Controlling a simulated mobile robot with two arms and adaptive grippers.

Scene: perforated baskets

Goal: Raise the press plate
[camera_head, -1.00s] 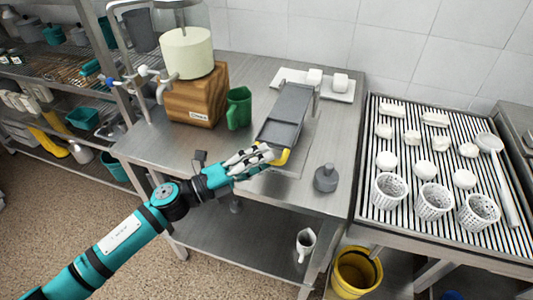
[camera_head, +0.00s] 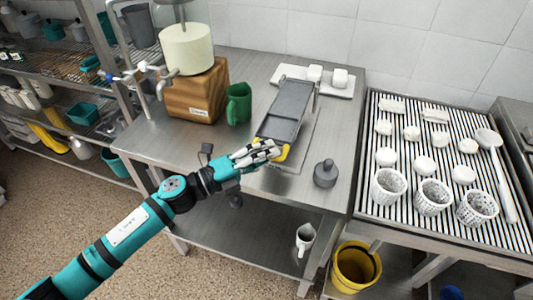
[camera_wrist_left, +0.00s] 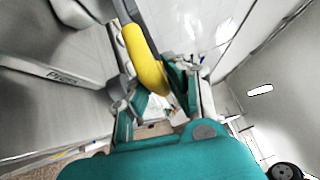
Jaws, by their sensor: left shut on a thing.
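The press plate (camera_head: 289,99) is a dark grey rectangular panel on the steel table, with a yellow handle (camera_head: 282,153) at its near end. My left gripper (camera_head: 270,150) is at this near end, with its fingers around the yellow handle. In the left wrist view the yellow handle (camera_wrist_left: 146,58) runs down between the fingers, and the gripper is shut on it. The plate looks low and close to the base under it; I cannot tell the exact gap. My right gripper is not in view.
A grey knobbed weight (camera_head: 325,174) stands to the right. A white tray (camera_head: 343,90) lies behind. A slatted rack (camera_head: 385,207) with perforated baskets (camera_head: 433,197) is at right.

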